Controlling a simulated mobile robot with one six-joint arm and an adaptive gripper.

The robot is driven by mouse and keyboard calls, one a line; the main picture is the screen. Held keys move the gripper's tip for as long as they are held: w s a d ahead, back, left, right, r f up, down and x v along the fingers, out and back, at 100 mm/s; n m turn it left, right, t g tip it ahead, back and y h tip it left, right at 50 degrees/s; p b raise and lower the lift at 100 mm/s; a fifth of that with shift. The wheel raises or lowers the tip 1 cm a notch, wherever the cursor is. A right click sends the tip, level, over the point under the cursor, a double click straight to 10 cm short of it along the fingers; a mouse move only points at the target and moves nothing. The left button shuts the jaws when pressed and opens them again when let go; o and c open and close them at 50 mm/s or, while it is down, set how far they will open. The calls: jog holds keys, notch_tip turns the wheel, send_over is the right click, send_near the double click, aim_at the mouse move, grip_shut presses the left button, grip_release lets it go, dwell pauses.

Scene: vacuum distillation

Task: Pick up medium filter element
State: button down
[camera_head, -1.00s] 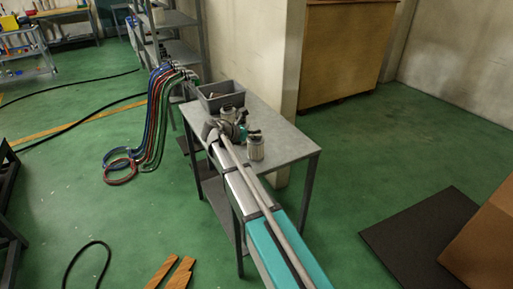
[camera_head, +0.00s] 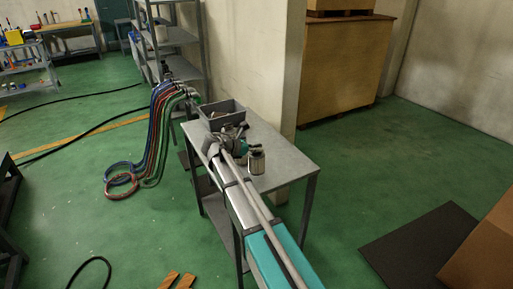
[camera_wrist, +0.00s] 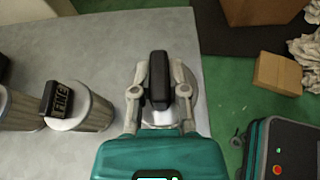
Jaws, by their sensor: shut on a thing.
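My gripper (camera_wrist: 158,95) is shut on the black upright handle (camera_wrist: 158,80) of a filter element whose round metal cap (camera_wrist: 161,117) shows partly between and below the fingers. The rest of its body is hidden beneath, so its size and any gap to the table cannot be told. In the wrist view, a second filter element (camera_wrist: 92,112) with a black lettered handle stands to the left, and a third (camera_wrist: 17,112) is cut by the left edge. In the head view, my gripper (camera_head: 238,143) is over the grey table, with one filter element (camera_head: 257,162) standing just right of it.
The grey table (camera_head: 292,173) has clear room on its right. A grey bin (camera_head: 222,115) stands at its far end beside the wall. Coloured hoses (camera_head: 158,130) hang at the left. In the wrist view, a dark case (camera_wrist: 285,140) and a carton (camera_wrist: 278,73) lie beyond the table edge.

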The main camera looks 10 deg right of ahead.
jog(key=s+r+p, duration=0.7)
jog(key=s+r, duration=0.1)
jog(key=s, duration=0.5)
jog(key=shift+r+p, duration=0.4)
jog(key=shift+f, duration=0.15)
